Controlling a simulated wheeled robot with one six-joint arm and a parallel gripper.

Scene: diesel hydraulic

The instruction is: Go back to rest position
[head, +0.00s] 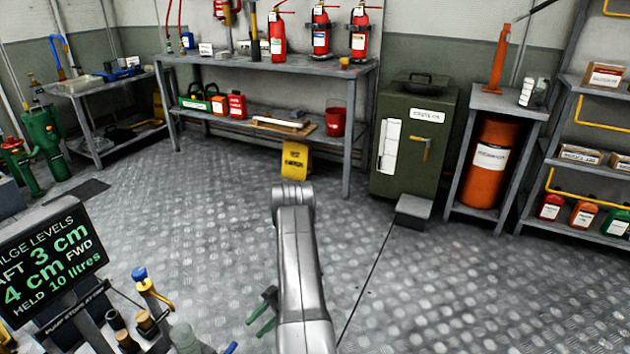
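My arm (300,255) reaches up from the bottom middle of the head view, over the grey tread-plate floor. Its silver link ends in a rounded joint (293,195). My gripper's fingers do not show; they are out of view or hidden behind the arm. I cannot tell whether it holds anything. Nothing visibly touches the part of the arm that shows.
A bilge-level display (45,262) and a cluster of valves and pipes (150,300) stand at the lower left. Green handles (265,312) lie beside my arm. A bench (270,64), green cabinet (414,140) and shelves (590,165) line the back. Floor at right is clear.

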